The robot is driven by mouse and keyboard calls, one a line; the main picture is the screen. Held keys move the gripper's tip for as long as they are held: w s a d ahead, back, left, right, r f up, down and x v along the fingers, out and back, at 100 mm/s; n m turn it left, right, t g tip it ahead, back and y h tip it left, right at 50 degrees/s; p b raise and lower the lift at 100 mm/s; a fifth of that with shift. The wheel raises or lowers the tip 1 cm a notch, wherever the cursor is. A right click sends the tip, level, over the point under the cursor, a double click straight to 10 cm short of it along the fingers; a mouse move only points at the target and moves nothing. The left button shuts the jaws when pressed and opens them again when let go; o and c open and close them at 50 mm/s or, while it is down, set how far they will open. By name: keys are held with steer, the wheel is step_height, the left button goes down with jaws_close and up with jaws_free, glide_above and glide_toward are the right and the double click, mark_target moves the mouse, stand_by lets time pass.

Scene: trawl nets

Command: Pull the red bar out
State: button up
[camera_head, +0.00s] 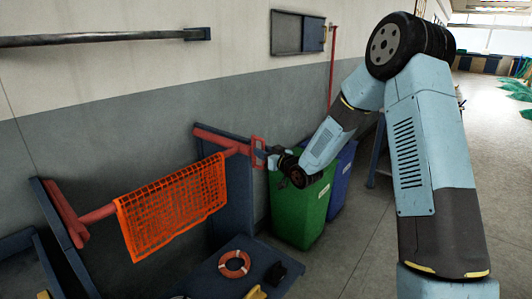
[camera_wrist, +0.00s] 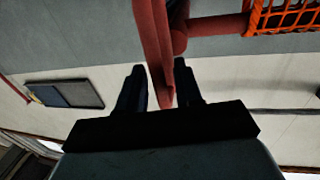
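The red bar (camera_head: 98,214) runs along a dark blue frame, with an orange net (camera_head: 172,204) draped over its middle. At its right end is a red rectangular handle (camera_head: 258,152). My gripper (camera_head: 268,155) is at this handle, to the right of the bar. In the wrist view, my gripper (camera_wrist: 160,80) has a finger on each side of the red handle (camera_wrist: 153,45), close against it near the tips. The orange net (camera_wrist: 285,14) shows at the top right there. The exact finger contact is dark and hard to see.
A green bin (camera_head: 300,212) and a blue bin (camera_head: 342,180) stand below my forearm. A red ring (camera_head: 234,264) lies on the blue base (camera_head: 212,272). The grey wall (camera_head: 120,115) is behind the frame. Open floor (camera_head: 355,245) is at the right.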

steer(key=shift+w+a, duration=0.1)
steer(key=shift+w, duration=0.05)
jaws_close()
stand_by(0.4)
